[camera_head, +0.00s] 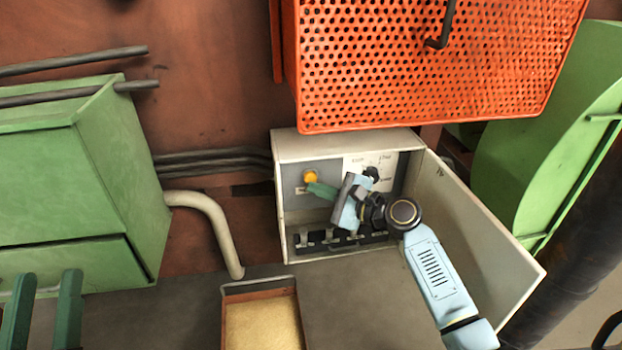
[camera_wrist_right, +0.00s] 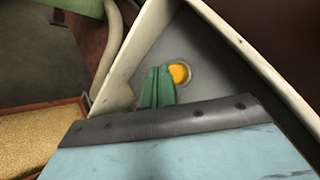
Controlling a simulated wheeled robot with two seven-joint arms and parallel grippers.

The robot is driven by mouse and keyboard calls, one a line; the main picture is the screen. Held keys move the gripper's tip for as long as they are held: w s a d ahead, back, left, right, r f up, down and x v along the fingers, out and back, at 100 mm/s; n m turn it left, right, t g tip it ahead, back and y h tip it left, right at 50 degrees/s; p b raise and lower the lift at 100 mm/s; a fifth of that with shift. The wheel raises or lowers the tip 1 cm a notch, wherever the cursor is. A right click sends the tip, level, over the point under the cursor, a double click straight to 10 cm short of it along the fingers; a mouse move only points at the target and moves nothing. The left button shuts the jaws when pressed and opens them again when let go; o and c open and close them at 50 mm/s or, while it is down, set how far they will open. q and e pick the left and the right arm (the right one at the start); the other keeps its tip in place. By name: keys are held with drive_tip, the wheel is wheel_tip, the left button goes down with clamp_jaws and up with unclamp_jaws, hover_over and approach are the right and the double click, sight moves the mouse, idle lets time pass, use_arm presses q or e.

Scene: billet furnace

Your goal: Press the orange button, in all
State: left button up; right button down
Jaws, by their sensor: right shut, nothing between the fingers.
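The orange button (camera_head: 310,176) is a round, yellow-orange knob on the grey panel at the upper left inside the open control box (camera_head: 300,148). It also shows in the right wrist view (camera_wrist_right: 179,73), in a pale round ring. My right gripper (camera_head: 314,188) is inside the box, its green fingers shut and empty. Their tips are just below and right of the button in the head view, and just left of it in the right wrist view (camera_wrist_right: 158,72). I cannot tell whether they touch it. My left gripper (camera_head: 46,275) is at the lower left edge, fingers apart and empty.
The box's door (camera_head: 480,235) stands open on the right. A black rotary knob (camera_head: 371,173) and several switches share the box with my right wrist. An orange perforated guard (camera_head: 430,70) hangs above. A tray of yellow grains (camera_head: 262,325) lies below, a green cabinet (camera_head: 110,190) left.

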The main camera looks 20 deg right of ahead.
idle(0.4)
drive_tip(key=shift+w+d, duration=0.1)
drive_tip(key=shift+w, duration=0.3)
drive_tip(key=shift+w+d, duration=0.1)
drive_tip(key=shift+w, duration=0.3)
idle(0.6)
drive_tip(key=shift+s, duration=0.15)
drive_tip(key=shift+s+a+p, duration=0.2)
drive_tip(key=shift+s+p, duration=0.3)
drive_tip(key=shift+s, duration=0.15)
drive_tip(key=shift+s+a+p, duration=0.2)
drive_tip(key=shift+s+p, duration=0.2)
drive_tip(key=shift+s, duration=0.4)
drive_tip(key=shift+s+a+p, duration=0.2)
drive_tip(key=shift+s+p, duration=0.25)
drive_tip(key=shift+s, duration=0.35)
drive_tip(key=shift+s+a+p, duration=0.2)
drive_tip(key=shift+s+p, duration=0.2)
drive_tip(key=shift+s, duration=0.4)
